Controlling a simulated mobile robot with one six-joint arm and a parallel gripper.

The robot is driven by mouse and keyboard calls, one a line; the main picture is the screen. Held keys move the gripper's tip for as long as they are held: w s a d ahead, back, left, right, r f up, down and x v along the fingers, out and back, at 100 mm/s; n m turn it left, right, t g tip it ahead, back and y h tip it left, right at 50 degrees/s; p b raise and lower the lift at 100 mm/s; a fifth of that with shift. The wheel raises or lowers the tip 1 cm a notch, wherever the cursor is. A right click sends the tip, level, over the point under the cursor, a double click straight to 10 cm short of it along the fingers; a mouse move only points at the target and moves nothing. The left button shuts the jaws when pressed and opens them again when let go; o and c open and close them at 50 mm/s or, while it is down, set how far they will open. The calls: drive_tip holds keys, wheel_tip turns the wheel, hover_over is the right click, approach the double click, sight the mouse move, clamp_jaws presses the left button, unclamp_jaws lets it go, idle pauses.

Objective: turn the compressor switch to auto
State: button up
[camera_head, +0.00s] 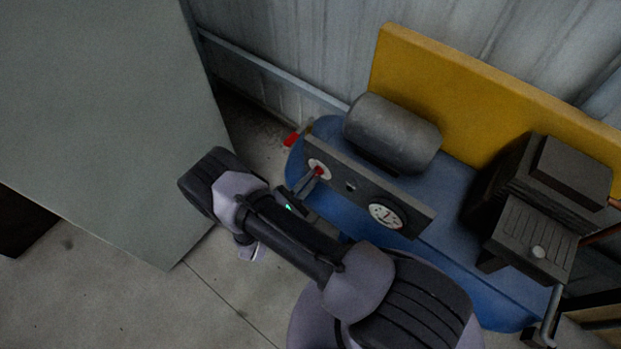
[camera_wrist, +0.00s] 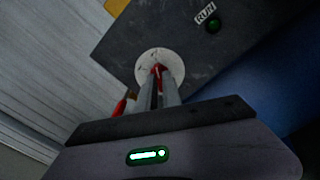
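The compressor's dark panel (camera_head: 350,186) carries a red switch (camera_head: 318,171) on a round pale plate (camera_head: 325,163) at its left end. In the wrist view the red switch (camera_wrist: 157,72) stands on the pale plate (camera_wrist: 172,62), between the fingertips of my gripper (camera_wrist: 158,92). The fingers are close together, on both sides of the red knob; firm contact is hard to make out. In the head view my gripper (camera_head: 312,180) reaches the switch from the front left. The switch's position markings cannot be read.
The blue tank (camera_head: 450,262) bears a grey motor (camera_head: 392,132) and a dark pump block (camera_head: 535,225). A gauge (camera_head: 386,216) sits at the panel's right. A green RUN lamp (camera_wrist: 213,26) is near the switch. A yellow guard (camera_head: 470,85) stands behind. A large grey cabinet (camera_head: 100,110) stands left.

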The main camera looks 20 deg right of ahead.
drive_tip(key=o, duration=0.4)
drive_tip(key=shift+o, duration=0.2)
drive_tip(key=p+v, duration=0.2)
drive_tip(key=v, duration=1.5)
drive_tip(key=shift+s+a+p, duration=0.15)
drive_tip(key=shift+p, duration=0.2)
drive_tip(key=shift+r, duration=0.15)
